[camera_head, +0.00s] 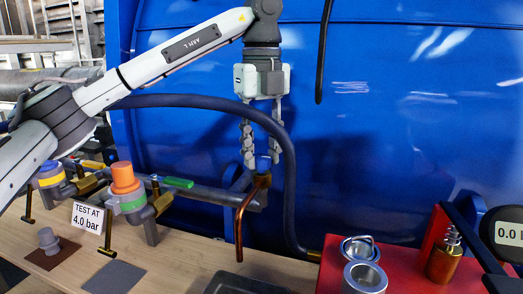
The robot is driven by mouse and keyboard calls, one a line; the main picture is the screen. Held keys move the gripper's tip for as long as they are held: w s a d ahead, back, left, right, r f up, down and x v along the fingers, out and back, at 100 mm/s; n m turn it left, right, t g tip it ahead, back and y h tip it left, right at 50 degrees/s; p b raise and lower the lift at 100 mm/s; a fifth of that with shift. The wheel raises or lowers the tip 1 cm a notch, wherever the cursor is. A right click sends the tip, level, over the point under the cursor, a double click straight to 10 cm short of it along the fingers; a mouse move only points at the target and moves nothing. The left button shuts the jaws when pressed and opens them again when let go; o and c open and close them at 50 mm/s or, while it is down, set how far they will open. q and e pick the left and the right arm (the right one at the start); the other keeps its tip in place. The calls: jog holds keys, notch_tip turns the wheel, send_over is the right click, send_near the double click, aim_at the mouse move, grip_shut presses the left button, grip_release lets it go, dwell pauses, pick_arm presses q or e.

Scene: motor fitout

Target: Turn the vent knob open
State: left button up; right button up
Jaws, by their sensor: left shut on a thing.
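My left gripper (262,160) points down in front of the blue tank wall, at the end of the pipe run. The knob sits on top of a copper fitting with a bent copper tube (240,215) that hangs down to the left. The fingers hide the knob's sides, so its turn angle cannot be told. My right gripper is not in view.
A dark hose (291,190) arches behind the gripper. A "TEST AT 4.0 bar" sign (87,217) stands at the left. A red board (407,268) with metal cups and a gauge (508,233) lies right.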

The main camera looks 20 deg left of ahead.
pick_arm(q)
jog(key=n, duration=0.3)
jog(key=shift+n, duration=0.7)
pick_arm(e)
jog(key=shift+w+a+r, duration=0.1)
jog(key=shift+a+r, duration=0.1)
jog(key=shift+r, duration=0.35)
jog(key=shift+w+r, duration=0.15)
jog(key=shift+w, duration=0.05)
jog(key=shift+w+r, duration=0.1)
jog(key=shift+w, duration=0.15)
pick_arm(q)
jog(key=o, duration=1.2)
jog(key=shift+c, duration=0.2)
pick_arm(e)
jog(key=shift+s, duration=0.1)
